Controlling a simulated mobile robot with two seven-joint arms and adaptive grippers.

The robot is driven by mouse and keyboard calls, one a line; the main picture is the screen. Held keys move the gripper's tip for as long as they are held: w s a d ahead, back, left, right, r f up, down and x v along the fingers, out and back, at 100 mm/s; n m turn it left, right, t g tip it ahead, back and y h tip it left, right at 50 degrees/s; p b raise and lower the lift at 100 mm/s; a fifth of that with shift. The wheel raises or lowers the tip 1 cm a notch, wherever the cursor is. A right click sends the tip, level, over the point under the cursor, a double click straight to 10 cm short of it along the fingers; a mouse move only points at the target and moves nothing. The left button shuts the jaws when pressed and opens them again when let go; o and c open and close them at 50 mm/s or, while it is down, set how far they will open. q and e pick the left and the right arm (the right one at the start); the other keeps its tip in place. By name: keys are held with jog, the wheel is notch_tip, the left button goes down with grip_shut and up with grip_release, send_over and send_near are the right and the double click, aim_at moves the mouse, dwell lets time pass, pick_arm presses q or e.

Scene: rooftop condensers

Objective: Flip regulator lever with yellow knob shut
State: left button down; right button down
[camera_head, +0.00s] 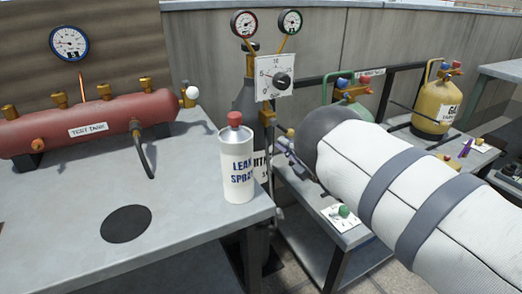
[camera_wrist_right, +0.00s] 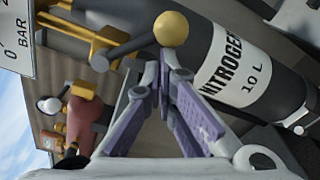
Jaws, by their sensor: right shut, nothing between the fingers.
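The yellow knob (camera_wrist_right: 171,29) is a ball on the end of a grey lever (camera_wrist_right: 132,47) in the right wrist view. The lever runs from the brass regulator fitting (camera_wrist_right: 88,36) beside the nitrogen cylinder (camera_wrist_right: 205,45). In the head view the knob (camera_head: 290,132) shows small, just left of my right arm's dark wrist. My right gripper (camera_wrist_right: 165,68) is shut and empty, with its fingertips close to the knob. I cannot tell whether they touch. In the head view the gripper (camera_head: 289,149) is mostly hidden by the wrist. My left gripper is not in view.
A leak spray can (camera_head: 238,165) stands near the bench (camera_head: 180,226) corner, left of the gripper. The red test tank (camera_head: 85,122) is further left. The pressure dial panel (camera_head: 268,70) is above the fitting. A yellow gas cylinder (camera_head: 435,105) stands at the right.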

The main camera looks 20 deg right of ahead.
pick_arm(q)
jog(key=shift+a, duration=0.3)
pick_arm(e)
jog(key=shift+d+r+n, duration=0.65)
jog(key=shift+d+n, duration=0.15)
jog(key=shift+n, duration=0.35)
jog(key=shift+d+r+n, duration=0.65)
jog(key=shift+d+n, duration=0.1)
jog(key=shift+n, duration=0.4)
jog(key=shift+d+r, duration=0.1)
